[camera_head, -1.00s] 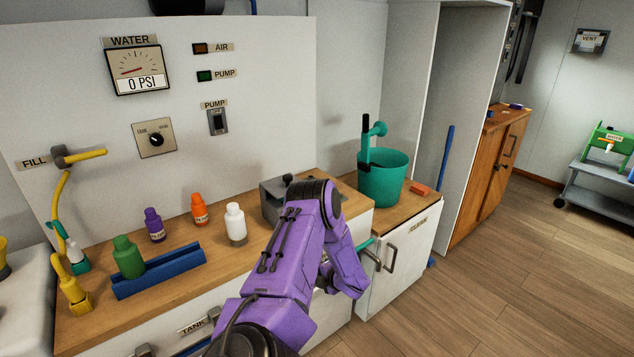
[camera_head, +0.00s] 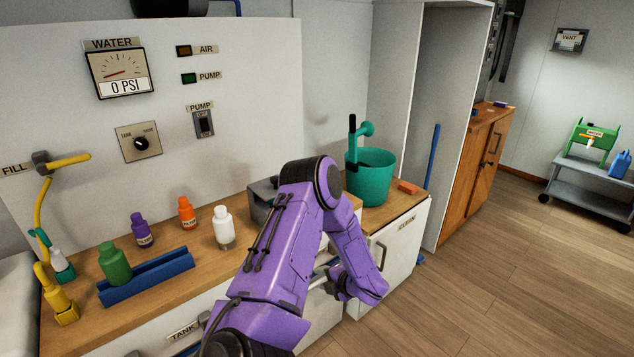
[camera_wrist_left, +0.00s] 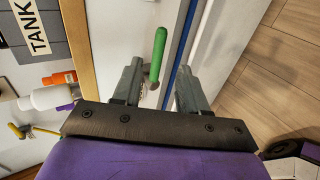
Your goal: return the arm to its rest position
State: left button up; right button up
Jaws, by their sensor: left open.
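My purple left arm rises from the bottom middle of the head view, bends at a dark elbow and comes down in front of the counter's cabinets. My left gripper (camera_head: 328,282) is low by the cabinet fronts, partly hidden by the arm. In the left wrist view, the left gripper (camera_wrist_left: 158,82) is open, its two grey fingers apart. A green rod (camera_wrist_left: 158,55) shows between the fingers in that view, with no visible contact; I cannot tell its depth. My right gripper is in neither view.
The wooden counter (camera_head: 75,315) bears a green bottle (camera_head: 115,264), a purple bottle (camera_head: 141,230), an orange bottle (camera_head: 187,213), a white bottle (camera_head: 223,228) and a blue rack (camera_head: 146,277). A teal bucket (camera_head: 371,178) stands on it farther right. Open wooden floor (camera_head: 470,295) lies to the right.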

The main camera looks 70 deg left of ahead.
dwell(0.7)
pick_arm(q)
jog(key=w+d+f+m+t+h, duration=0.2)
jog(key=d+f+m+t, duration=0.15)
jog(key=d+m, duration=0.65)
jog(key=w+d+f+m+t+h, duration=0.15)
jog(key=d+m+t, duration=0.35)
jog(key=d+m, duration=0.5)
jog(key=s+d+f+m+g+h, duration=0.1)
jog(key=s+d+f+m+h, duration=0.1)
jog(key=s+d+m, duration=0.3)
jog(key=s+d+f+m+g+h, duration=0.1)
jog(key=s+d+f+m, duration=0.3)
jog(key=s+m, duration=0.3)
jog(key=s+d, duration=0.1)
jog(key=s, duration=0.2)
jog(key=shift+m+h, duration=0.35)
jog(key=shift+m, duration=0.05)
jog(key=shift+d, duration=0.1)
